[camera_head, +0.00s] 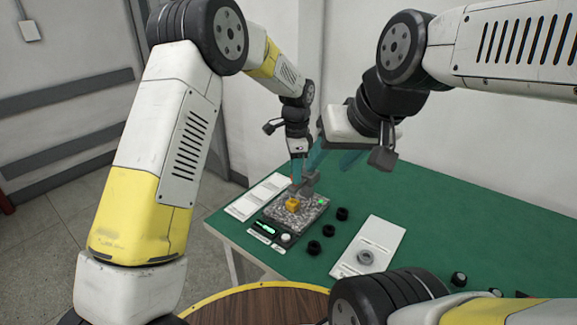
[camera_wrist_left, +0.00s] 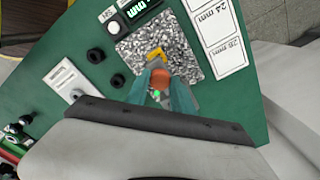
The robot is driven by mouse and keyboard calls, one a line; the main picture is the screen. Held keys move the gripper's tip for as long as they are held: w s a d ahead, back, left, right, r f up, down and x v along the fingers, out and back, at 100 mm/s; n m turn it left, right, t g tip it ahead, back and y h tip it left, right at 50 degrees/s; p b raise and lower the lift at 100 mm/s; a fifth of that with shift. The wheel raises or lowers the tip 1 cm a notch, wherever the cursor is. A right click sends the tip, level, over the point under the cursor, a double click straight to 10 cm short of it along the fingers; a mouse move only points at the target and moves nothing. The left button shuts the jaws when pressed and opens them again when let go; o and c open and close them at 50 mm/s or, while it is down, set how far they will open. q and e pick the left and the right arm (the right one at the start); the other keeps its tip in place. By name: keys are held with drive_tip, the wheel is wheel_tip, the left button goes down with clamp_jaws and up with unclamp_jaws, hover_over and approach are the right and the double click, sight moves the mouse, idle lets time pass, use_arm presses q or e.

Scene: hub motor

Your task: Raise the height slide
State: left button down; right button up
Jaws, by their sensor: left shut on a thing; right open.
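A height gauge stands on a speckled granite plate (camera_head: 312,212) on the green table, with a grey post (camera_head: 307,184) at its back. A yellow block (camera_head: 292,204) sits low in front of the post; it also shows in the left wrist view (camera_wrist_left: 156,54). My left gripper (camera_head: 297,172) is over the gauge. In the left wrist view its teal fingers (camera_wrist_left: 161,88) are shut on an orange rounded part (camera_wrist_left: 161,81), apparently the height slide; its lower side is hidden. My right gripper (camera_head: 334,157) is open and empty, above and right of the post.
A green-lit display (camera_head: 264,226) and a pale knob (camera_head: 285,238) lie at the plate's front. Several black rings (camera_head: 328,231) lie right of it. A white card with a grey ring (camera_head: 365,257) lies farther right. Labelled white cards (camera_wrist_left: 217,33) lie beside the plate. The table's back right is clear.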

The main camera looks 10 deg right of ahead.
use_arm(q)
drive_tip(key=c, duration=1.1)
unclamp_jaws()
drive_tip(key=shift+r, duration=3.9)
drive_tip(key=shift+a, duration=0.1)
drive_tip(key=s+a+r+n+t+h, duration=0.1)
drive_tip(key=s+a+r+n, duration=0.3)
drive_tip(key=a+r, duration=0.3)
drive_tip(key=s+a+r+n+t+h, duration=0.1)
drive_tip(key=s+a+r+n, duration=0.25)
drive_tip(key=a+r, duration=0.35)
drive_tip(key=s+a+n+t, duration=0.2)
drive_tip(key=s+a+n, duration=0.3)
drive_tip(key=s, duration=0.4)
drive_tip(key=s+a+f+n+t, duration=0.1)
drive_tip(key=s+a+n+t, duration=0.1)
drive_tip(key=s+a+n, duration=0.3)
drive_tip(key=s+a, duration=0.2)
drive_tip(key=s, duration=0.2)
drive_tip(key=shift+s+a+f, duration=0.2)
drive_tip(key=shift+s+f, duration=0.05)
drive_tip(key=shift+s, duration=0.15)
